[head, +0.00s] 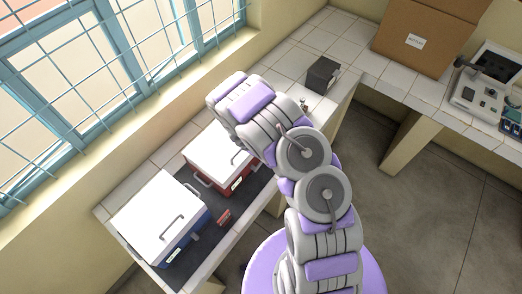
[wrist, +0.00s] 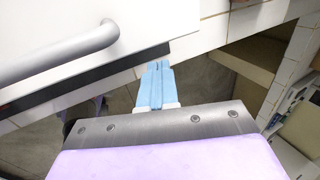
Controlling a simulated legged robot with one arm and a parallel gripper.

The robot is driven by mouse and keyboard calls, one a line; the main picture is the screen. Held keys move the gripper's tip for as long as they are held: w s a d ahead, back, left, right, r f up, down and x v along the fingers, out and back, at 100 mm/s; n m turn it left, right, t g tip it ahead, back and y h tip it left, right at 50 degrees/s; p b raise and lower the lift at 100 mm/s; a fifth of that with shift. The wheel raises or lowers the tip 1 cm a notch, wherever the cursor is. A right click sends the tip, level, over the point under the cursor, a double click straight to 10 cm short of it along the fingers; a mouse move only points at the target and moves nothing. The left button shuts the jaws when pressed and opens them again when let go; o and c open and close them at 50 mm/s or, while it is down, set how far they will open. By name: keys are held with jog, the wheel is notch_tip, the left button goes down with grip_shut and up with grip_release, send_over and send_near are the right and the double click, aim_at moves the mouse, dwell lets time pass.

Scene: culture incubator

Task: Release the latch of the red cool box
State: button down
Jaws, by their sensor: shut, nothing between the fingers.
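The red cool box (head: 212,163) stands on the tiled counter in the head view, with a white lid and a pale handle at its left end. My arm covers its right side, and no latch can be made out. In the wrist view my gripper (wrist: 157,68) has its two blue fingers together and empty. Their tips are by the edge of a white panel (wrist: 130,20) with a thick grey handle (wrist: 60,50), probably the box lid. Whether they touch it I cannot tell. My gripper is hidden in the head view.
A blue cool box (head: 160,222) with a white lid stands nearer on the dark mat (head: 190,272). A small red object (head: 224,217) lies beside it. A dark block (head: 322,75) and a cardboard box (head: 425,35) are farther back. The window wall borders the counter.

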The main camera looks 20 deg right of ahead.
jog(key=w+d+r, duration=0.2)
jog(key=d+r, duration=0.1)
jog(key=r, duration=0.3)
jog(key=shift+w+r+p, duration=0.15)
jog(key=shift+r+p, duration=0.15)
jog(key=shift+p, duration=0.1)
jog(key=shift+a, duration=0.2)
